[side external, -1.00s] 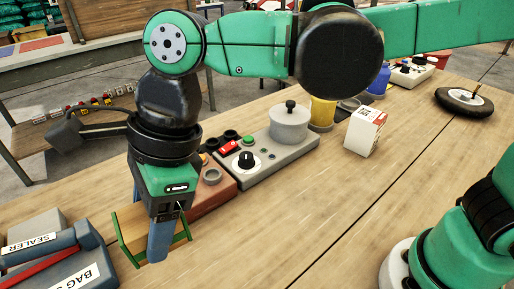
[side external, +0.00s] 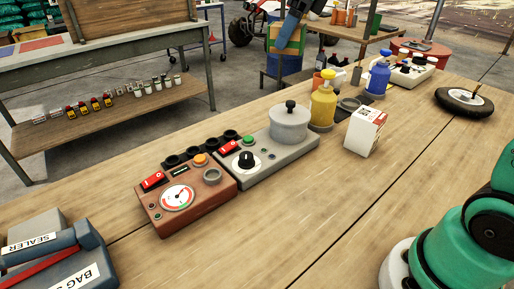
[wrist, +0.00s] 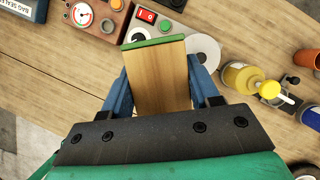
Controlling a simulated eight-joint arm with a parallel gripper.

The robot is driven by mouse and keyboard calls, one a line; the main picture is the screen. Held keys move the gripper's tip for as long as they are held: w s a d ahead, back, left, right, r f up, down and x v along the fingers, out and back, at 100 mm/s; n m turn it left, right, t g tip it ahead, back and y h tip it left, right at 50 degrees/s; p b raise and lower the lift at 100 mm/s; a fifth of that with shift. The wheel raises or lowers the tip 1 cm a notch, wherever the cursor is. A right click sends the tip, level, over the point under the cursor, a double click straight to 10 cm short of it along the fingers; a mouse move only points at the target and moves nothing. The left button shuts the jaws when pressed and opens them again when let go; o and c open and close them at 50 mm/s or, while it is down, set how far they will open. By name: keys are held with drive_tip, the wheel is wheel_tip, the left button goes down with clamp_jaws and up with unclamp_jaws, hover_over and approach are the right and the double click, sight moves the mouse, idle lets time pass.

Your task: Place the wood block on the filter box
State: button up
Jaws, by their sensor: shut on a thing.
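The wood block (wrist: 161,80), brown with a green edge, is held between the two blue fingers of my gripper (wrist: 163,88) in the wrist view. In the side external view the block (side external: 275,42) shows high up at the top, beside a blue finger of my gripper (side external: 289,36). Most of the arm above it is out of the picture. The filter box (side external: 365,131), a small white carton with red print, stands upright on the table at right of centre. The block is raised and apart from it. I cannot make out the carton clearly in the wrist view.
A yellow pump bottle (side external: 322,105) and a blue one (side external: 379,76) stand near the carton. A grey control box with a round pot (side external: 289,124), a brown gauge box (side external: 185,200) and a bag sealer (side external: 55,255) line the table. A wheel (side external: 464,99) lies at right.

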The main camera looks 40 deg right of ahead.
drive_tip(key=s+d+r+m+h, duration=0.1)
drive_tip(key=s+d+r+m, duration=0.15)
drive_tip(key=d, duration=0.75)
drive_tip(key=r+m+t+h, duration=0.1)
drive_tip(key=m, duration=0.3)
hover_over(365, 112)
drive_tip(key=s, duration=0.1)
drive_tip(key=f, duration=1.9)
drive_tip(key=shift+s+f, duration=0.2)
drive_tip(key=shift+f, duration=0.1)
drive_tip(key=shift+f, duration=0.15)
drive_tip(key=o, duration=1.3)
drive_tip(key=shift+c, duration=0.2)
